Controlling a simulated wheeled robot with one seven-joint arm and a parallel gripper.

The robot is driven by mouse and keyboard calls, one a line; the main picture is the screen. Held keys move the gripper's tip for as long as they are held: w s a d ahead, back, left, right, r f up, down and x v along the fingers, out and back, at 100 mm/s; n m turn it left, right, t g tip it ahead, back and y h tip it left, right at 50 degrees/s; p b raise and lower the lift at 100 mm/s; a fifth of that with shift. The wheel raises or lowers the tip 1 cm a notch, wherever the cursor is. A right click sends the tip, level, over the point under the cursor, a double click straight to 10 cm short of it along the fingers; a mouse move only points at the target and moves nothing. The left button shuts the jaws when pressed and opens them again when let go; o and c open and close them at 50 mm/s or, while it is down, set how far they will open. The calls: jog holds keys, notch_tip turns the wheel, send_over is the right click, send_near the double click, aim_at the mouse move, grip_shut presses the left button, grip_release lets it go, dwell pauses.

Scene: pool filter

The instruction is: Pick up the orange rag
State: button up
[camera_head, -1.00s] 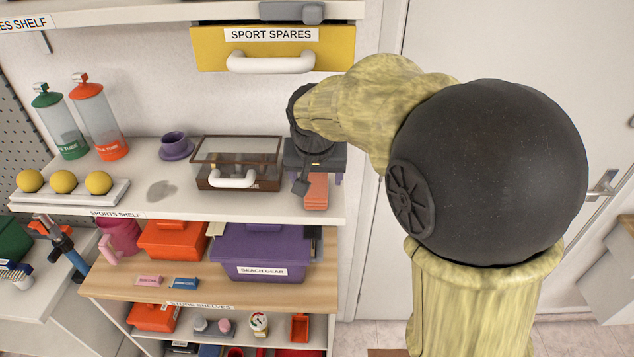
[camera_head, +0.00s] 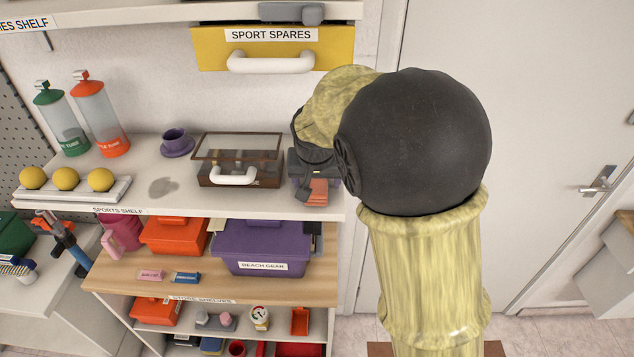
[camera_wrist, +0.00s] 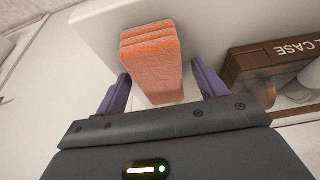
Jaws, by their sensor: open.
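The orange rag (camera_head: 317,192) is a folded, ridged block at the right end of the sports shelf, near its front edge. It also shows in the wrist view (camera_wrist: 152,62). My gripper (camera_wrist: 158,90) is open, with its two purple fingers on either side of the near end of the rag. I cannot tell whether the fingers touch it. In the head view my gripper (camera_head: 312,180) is largely hidden by my own arm, and part of the rag shows below it.
A glass-lidded brown case (camera_head: 238,160) stands just left of the rag on the sports shelf (camera_head: 130,190). The yellow drawer (camera_head: 272,48) overhangs above. A white door (camera_head: 540,120) is to the right.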

aim_at(316, 182)
dwell(0.3)
jog(key=c, duration=1.1)
jog(key=shift+o, duration=0.2)
jog(key=shift+r+b, duration=0.6)
jog(key=shift+r, duration=0.9)
jog(key=shift+s+r, duration=0.2)
jog(key=shift+s, duration=0.1)
jog(key=s+b, duration=0.5)
jog(key=s, duration=1.2)
jog(key=shift+s+a, duration=0.2)
jog(key=shift+a, duration=0.15)
jog(key=shift+s, duration=0.1)
